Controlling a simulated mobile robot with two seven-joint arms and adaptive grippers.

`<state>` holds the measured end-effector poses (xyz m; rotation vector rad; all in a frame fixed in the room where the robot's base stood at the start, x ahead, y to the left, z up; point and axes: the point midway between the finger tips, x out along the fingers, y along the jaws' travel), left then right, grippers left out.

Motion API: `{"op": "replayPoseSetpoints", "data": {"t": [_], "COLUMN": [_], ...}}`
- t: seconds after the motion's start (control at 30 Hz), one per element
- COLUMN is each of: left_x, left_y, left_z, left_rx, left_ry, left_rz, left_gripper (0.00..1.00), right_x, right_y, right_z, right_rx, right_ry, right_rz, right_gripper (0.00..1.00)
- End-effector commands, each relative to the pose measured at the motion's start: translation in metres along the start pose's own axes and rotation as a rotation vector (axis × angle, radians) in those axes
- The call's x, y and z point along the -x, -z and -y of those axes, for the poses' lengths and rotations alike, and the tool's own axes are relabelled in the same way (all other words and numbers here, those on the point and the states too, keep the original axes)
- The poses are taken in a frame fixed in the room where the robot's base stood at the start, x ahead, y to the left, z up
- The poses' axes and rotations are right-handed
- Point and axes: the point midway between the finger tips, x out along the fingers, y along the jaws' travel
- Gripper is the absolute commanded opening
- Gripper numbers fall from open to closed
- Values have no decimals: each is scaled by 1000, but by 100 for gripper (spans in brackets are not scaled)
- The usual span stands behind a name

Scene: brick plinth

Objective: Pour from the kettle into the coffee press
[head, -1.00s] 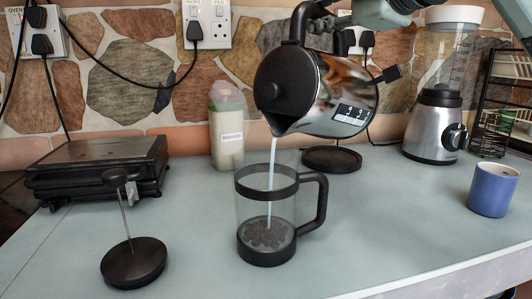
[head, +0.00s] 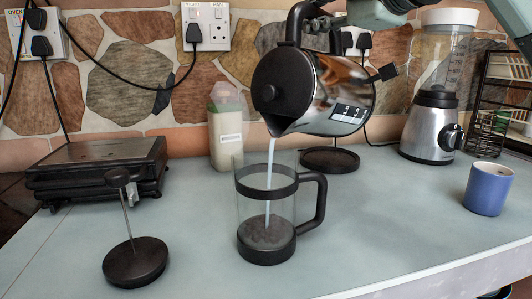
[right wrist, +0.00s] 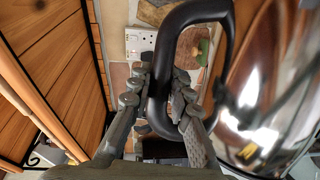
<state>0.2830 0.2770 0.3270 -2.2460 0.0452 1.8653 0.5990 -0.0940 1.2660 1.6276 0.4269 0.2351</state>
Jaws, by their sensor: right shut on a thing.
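The kettle (head: 285,88), polished metal with a black lid and handle, is tilted with its spout down to the left above the coffee press. A pale stream runs from the spout into the press. The coffee press (head: 297,190) is a clear glass beaker with black bands and a black handle, upright on the counter, with dark grounds at its base. My right gripper (right wrist: 163,95) is shut on the kettle's black handle (right wrist: 160,65); the kettle's shiny body (right wrist: 275,80) fills the right of the right wrist view. The plunger lid (head: 134,261) stands alone at left. My left gripper is not visible.
A black grill (head: 98,168) stands at back left, a pale bottle (head: 228,135) behind the press. The round kettle base (head: 330,160) is right of it. A blender (head: 433,125) and blue mug (head: 488,188) are at right. The front counter is clear.

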Motion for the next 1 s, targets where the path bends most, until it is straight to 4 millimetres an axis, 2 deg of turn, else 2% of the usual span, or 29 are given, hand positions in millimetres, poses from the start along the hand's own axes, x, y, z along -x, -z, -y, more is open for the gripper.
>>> {"op": "replayPoseSetpoints", "data": {"t": [0.03,0.37,0.73,1.0], "left_x": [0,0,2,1], "left_y": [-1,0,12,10], "left_z": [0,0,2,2], "left_rx": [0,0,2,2], "left_ry": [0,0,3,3], "left_rz": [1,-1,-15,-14], "left_gripper": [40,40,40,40], "right_x": [2,1,1,1], "right_y": [0,1,1,2], "right_z": [-5,-6,-7,-7], "right_rx": [3,13,25,33], "right_ry": [-12,-13,-14,-15], "right_rz": [-1,-1,0,1], "right_gripper": [0,0,0,0]}}
